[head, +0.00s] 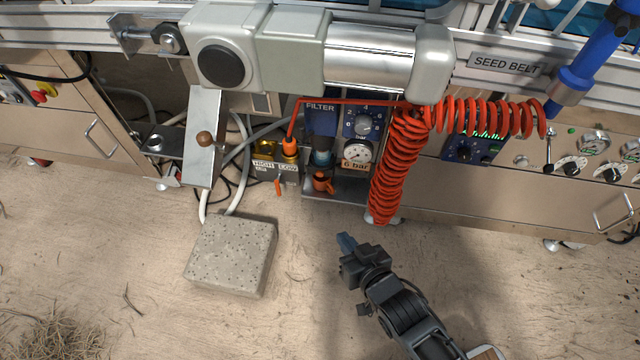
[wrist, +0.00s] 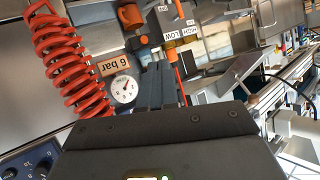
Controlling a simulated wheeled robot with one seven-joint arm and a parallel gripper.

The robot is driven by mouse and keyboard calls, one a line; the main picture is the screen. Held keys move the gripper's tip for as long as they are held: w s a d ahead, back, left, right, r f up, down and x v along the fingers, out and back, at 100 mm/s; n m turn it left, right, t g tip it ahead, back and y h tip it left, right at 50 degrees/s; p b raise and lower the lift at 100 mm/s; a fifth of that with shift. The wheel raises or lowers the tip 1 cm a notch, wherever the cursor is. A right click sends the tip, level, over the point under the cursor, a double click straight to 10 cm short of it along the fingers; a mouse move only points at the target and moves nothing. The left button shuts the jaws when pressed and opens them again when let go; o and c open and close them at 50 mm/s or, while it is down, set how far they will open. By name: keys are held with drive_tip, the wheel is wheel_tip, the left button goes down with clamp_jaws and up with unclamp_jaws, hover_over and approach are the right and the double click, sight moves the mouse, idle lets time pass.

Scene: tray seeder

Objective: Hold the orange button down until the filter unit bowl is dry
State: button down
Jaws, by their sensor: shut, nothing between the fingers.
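The filter unit (head: 321,125), labelled FILTER, hangs under the grey machine in the head view. Its bowl (head: 322,158) looks bluish and see-through; I cannot tell how much liquid it holds. The orange button (head: 323,183) is below the bowl, and it also shows at the top of the wrist view (wrist: 130,16). My gripper (head: 346,243) is shut and empty, in front of the unit and lower in the picture, apart from the button. In the wrist view its fingers (wrist: 158,82) cover part of the space beside the gauge.
A coiled red hose (head: 392,170) hangs just right of the unit, beside the 6 bar gauge (head: 357,152). HIGH and LOW couplings (head: 290,152) sit to its left. A speckled block (head: 232,254) lies on the floor at left. The floor around my gripper is clear.

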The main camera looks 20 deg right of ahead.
sight(320, 174)
drive_tip(key=s+a+f+b+x, duration=0.1)
drive_tip(key=b+x, duration=0.4)
drive_tip(key=x, duration=1)
drive_tip(key=shift+w+a+f+g, duration=0.25)
drive_tip(key=shift+w+f+g, duration=0.15)
drive_tip(key=shift+f, duration=0.25)
drive_tip(key=w+d+b, duration=0.4)
drive_tip(key=w+b, duration=0.2)
drive_tip(key=w, duration=0.1)
drive_tip(key=shift+w+d, duration=0.25)
idle(0.9)
drive_tip(key=shift+w+d+b, duration=0.2)
drive_tip(key=shift+w+b, duration=0.15)
drive_tip(key=shift+w+d+b, duration=0.2)
drive_tip(key=shift+w+b, duration=0.1)
drive_tip(key=shift+w, duration=0.05)
idle(3.3)
